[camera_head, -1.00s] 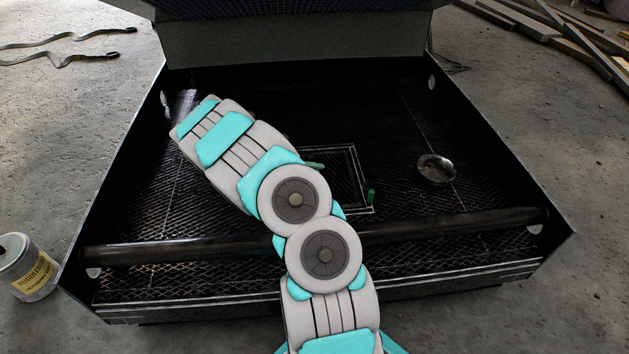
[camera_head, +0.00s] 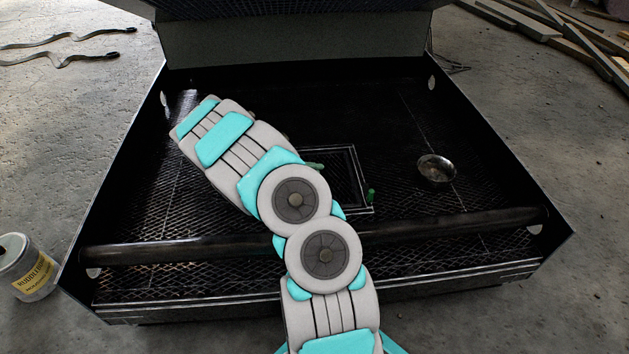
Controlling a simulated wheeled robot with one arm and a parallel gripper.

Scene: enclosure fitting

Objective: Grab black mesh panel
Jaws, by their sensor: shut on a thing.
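Black mesh (camera_head: 420,120) covers the floor of a wide dark enclosure. A small rectangular black framed panel with a thin pale edge (camera_head: 363,178) lies in the middle of that floor, partly hidden behind my arm. Small green pieces (camera_head: 371,195) show at its right edge and near its upper left. I cannot tell for sure which piece is the black mesh panel of the task. My arm reaches in from the bottom and bends to the upper left over the enclosure. My gripper and its fingers do not show, so what they touch is hidden.
A dark round bar (camera_head: 440,227) crosses the front of the enclosure. A small metal bowl (camera_head: 436,170) sits on the mesh at the right. A labelled can (camera_head: 28,270) stands outside at the left. Straps (camera_head: 65,55) and boards (camera_head: 545,25) lie on the concrete.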

